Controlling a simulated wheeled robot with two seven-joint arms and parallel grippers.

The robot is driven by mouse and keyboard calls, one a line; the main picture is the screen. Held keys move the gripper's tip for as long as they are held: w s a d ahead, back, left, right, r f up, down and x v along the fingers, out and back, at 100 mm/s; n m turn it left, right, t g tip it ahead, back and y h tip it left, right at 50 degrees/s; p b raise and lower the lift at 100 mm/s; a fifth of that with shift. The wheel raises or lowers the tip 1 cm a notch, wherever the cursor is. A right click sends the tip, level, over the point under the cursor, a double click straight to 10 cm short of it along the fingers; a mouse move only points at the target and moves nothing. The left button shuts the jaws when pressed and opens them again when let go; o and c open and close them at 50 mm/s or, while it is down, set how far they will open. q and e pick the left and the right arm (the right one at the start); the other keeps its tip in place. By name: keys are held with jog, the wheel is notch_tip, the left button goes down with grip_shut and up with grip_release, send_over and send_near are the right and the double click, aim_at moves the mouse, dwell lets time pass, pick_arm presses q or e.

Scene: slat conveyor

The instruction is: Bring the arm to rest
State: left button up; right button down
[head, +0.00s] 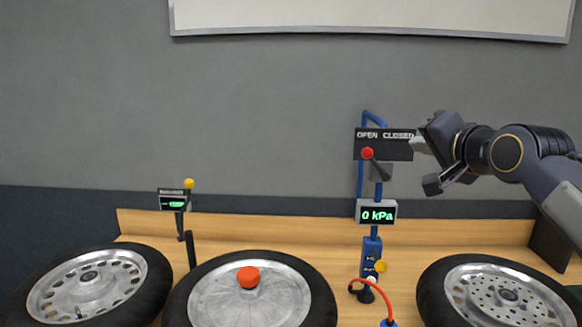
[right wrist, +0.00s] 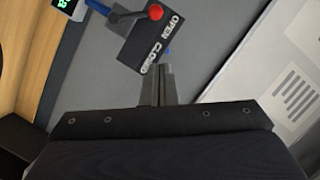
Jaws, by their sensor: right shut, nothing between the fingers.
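My right gripper (head: 419,145) is raised at the right of the head view, its arm coming in from the right edge. Its fingers are shut with nothing between them; they also show together in the right wrist view (right wrist: 158,84). The fingertips are close to the right end of the black OPEN/CLOSED plate (head: 398,152), by the word CLOSED; I cannot tell whether they touch it. A lever with a red knob (head: 367,153) stands in front of the plate's left half, under OPEN. My left gripper is out of view.
Below the plate is a display (head: 377,212) reading 0 kPa on a blue post (head: 371,250) with a red hose. Tyred wheels (head: 155,278), (head: 178,300), (head: 432,290) lie along the wooden-backed bench (head: 280,228). The middle one carries an orange cap (head: 248,277). A yellow-knobbed gauge (head: 173,201) stands left.

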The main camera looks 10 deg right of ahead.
jog(key=s+a+f+n+g+y, duration=0.1)
jog(key=s+a+f+n+g, duration=0.2)
jog(key=s+f, duration=0.5)
jog(key=s+a+f+n+g+y, duration=0.1)
jog(key=s+a+f+n+g, duration=0.2)
jog(key=f, duration=1.4)
jog(key=s+a+f+n+g+y, duration=0.1)
jog(key=s+a+f+n+g, duration=0.2)
jog(key=s+a+f, duration=0.4)
jog(key=s+f+g, duration=0.1)
jog(key=s+f, duration=0.5)
jog(key=s, duration=0.2)
jog(key=shift+s+a+y, duration=0.15)
jog(key=shift+s+y, duration=0.05)
jog(key=shift+y, duration=0.2)
